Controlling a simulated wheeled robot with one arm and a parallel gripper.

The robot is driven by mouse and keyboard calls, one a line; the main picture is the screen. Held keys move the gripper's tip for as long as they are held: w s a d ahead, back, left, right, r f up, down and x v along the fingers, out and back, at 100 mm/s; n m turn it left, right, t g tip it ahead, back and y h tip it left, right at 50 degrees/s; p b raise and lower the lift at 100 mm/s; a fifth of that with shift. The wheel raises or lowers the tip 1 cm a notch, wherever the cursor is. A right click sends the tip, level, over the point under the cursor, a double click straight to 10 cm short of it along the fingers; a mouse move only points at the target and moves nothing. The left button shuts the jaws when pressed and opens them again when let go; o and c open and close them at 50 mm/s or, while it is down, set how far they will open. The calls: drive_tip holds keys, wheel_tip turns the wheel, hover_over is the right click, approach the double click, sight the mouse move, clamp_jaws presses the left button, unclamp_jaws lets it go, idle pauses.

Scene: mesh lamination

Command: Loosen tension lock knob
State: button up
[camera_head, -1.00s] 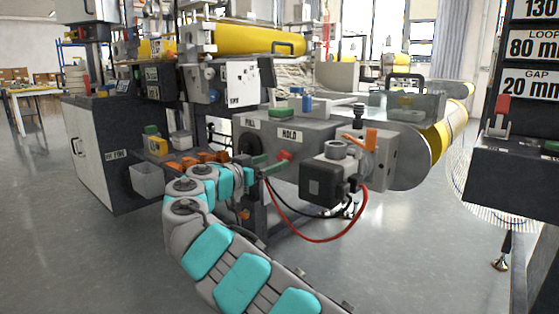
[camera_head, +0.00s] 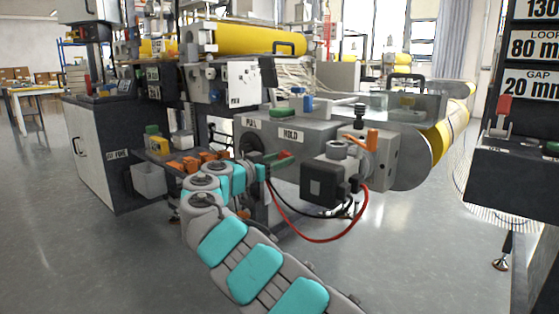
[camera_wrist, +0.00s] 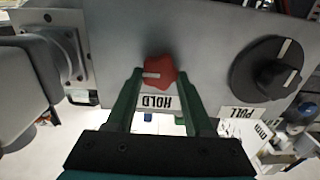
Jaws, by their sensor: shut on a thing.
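The red lobed knob (camera_wrist: 161,69), which I take for the tension lock knob, sits on the grey machine panel (camera_wrist: 205,45) above a HOLD label (camera_wrist: 160,102) in the wrist view. It has a pale pointer mark on its left side. My gripper (camera_wrist: 160,77) has its two green fingers shut on the red knob, one on each side. In the head view my gripper (camera_head: 279,163) reaches the panel below the HOLD label (camera_head: 290,134), and the knob there is mostly hidden by the fingers.
A black round dial (camera_wrist: 272,68) with a PULL label (camera_wrist: 238,112) is beside the knob. Orange clips (camera_head: 190,163) lie to the left.

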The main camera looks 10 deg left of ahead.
clamp_jaws()
drive_tip(key=n+p, duration=0.2)
drive_tip(key=n, duration=0.2)
drive_tip(key=shift+a+r+n, duration=0.1)
drive_tip(key=shift+n, duration=0.2)
drive_tip(key=n+p, duration=0.2)
drive_tip(key=n, duration=0.2)
drive_tip(key=shift+n, duration=0.3)
drive_tip(key=n+p, duration=0.3)
drive_tip(key=n, duration=0.1)
drive_tip(key=shift+w+a+n+p, duration=0.1)
drive_tip(key=shift+n+p, duration=0.2)
drive_tip(key=shift+f+n+p, duration=0.15)
drive_tip(key=shift+n+p, duration=0.55)
drive_tip(key=shift+n, duration=0.35)
drive_tip(key=shift+f+n+p, duration=0.1)
drive_tip(key=shift+n+p, duration=0.55)
drive_tip(key=shift+n, duration=0.4)
